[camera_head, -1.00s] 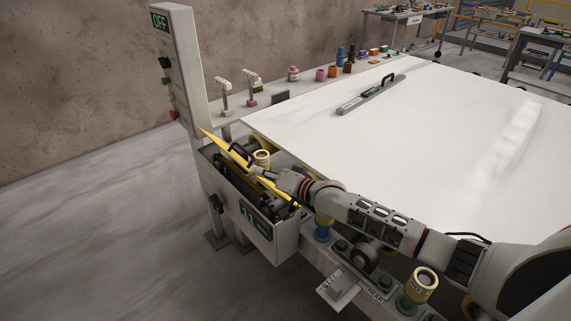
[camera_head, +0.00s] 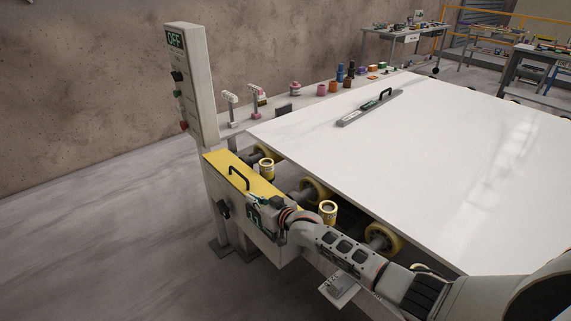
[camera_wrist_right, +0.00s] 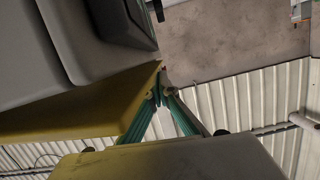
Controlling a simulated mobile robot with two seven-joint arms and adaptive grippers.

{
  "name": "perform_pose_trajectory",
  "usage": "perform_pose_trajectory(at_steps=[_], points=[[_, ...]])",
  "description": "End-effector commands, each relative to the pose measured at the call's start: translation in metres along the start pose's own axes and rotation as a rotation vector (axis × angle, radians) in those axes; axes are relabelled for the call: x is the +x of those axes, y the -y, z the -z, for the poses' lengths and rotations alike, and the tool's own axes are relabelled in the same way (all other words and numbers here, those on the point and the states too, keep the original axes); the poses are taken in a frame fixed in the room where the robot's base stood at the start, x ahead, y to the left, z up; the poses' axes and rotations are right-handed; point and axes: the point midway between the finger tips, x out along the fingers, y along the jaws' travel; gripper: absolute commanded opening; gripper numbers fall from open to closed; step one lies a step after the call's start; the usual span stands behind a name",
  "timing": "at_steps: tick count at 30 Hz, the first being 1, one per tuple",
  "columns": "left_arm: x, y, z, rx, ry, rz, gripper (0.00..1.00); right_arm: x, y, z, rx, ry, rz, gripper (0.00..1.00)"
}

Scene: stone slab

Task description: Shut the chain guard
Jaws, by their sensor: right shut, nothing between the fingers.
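The chain guard (camera_head: 240,172) is a yellow lid with a black handle (camera_head: 238,175). In the head view it lies down over the top of the grey box (camera_head: 230,203), and the chain inside is hidden. My right gripper (camera_head: 257,207) is shut and empty at the guard's near right part, in front of the box face. Whether it touches the guard I cannot tell. In the right wrist view the closed fingertips (camera_wrist_right: 160,91) are close to a yellow panel (camera_wrist_right: 75,108). My left gripper is not in view.
A control post (camera_head: 193,85) marked OFF stands at the box's far left. A large white slab (camera_head: 420,150) lies to the right, with yellow rollers (camera_head: 314,190) along its near edge. Bottles and cups (camera_head: 340,78) line the back ledge. The floor at left is clear.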

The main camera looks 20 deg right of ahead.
Motion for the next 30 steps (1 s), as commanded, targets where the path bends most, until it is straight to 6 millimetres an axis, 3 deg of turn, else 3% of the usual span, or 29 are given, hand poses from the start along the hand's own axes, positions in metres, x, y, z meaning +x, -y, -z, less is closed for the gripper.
perform_pose_trajectory(at_steps=[12, 30], points=[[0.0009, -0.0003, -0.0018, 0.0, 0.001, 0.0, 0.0, 0.0026, -0.0013, -0.012, -0.097, 0.001, -0.025, 0.0], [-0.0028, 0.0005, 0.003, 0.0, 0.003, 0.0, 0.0, 0.001, -0.0014, -0.005, -0.1, 0.0, -0.026, 0.0]])
